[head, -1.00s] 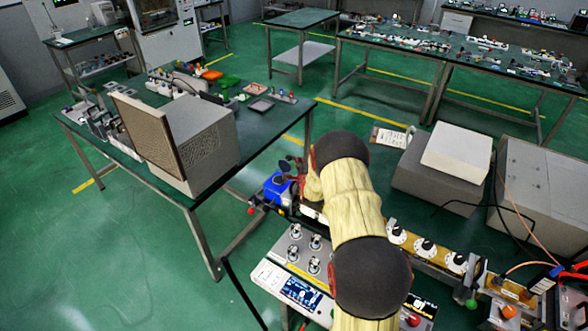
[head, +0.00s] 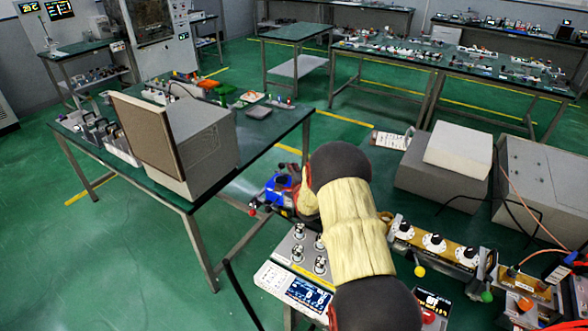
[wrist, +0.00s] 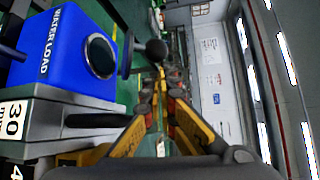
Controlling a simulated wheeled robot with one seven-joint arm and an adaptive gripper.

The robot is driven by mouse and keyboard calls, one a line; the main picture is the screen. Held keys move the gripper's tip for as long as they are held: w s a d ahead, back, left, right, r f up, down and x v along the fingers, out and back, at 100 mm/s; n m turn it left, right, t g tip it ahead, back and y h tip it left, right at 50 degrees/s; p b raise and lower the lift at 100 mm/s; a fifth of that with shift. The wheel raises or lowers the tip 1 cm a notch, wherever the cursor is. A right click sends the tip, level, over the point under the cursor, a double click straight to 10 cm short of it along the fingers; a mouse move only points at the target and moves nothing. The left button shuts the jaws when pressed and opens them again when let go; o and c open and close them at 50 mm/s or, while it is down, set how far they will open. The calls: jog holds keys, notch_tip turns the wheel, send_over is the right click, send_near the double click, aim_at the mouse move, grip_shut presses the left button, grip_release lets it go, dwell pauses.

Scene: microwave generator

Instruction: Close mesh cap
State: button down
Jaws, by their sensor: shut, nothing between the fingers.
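A tan, mesh-like panel (head: 143,138) stands upright at the left front side of a grey box (head: 205,150) on the left table in the head view; I take it for the mesh cap. It stands out past the box's edge, and I cannot tell exactly how it is hinged. My gripper (wrist: 162,78) shows in the wrist view with its yellow and dark fingers together and nothing between them. It is beside a blue "WATER LOAD" block (wrist: 68,45) and well away from the panel. In the head view my arm mostly hides the gripper.
The left table (head: 262,150) carries small parts around the grey box. A bench panel with knobs and a screen (head: 305,290) lies below my arm. Grey cabinets (head: 445,175) stand at right. Green floor is free left of and in front of the table.

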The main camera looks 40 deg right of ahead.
jog(key=shift+s+a+f+b, duration=0.25)
jog(key=shift+a+f+b, duration=0.15)
jog(key=shift+a+b, duration=0.3)
jog(key=shift+a, duration=0.1)
jog(key=shift+s, duration=0.1)
jog(key=v, duration=1.2)
jog(key=s+a+r+n+g+y, duration=0.2)
jog(key=s+a+r+n, duration=0.1)
jog(key=a+r+n, duration=0.55)
jog(key=s+a+r+n+g+y, duration=0.25)
jog(key=a+r+n, duration=0.25)
jog(key=a, duration=0.6)
jog(key=s+a+r+n+g+y, duration=0.1)
jog(key=s+a+n, duration=0.5)
jog(key=s, duration=0.6)
jog(key=s+a+r+n+g+y, duration=0.1)
jog(key=s+a+n, duration=0.4)
jog(key=s, duration=0.8)
jog(key=a+r+g, duration=0.1)
jog(key=a+g, duration=0.1)
jog(key=shift+a+n+y, duration=0.35)
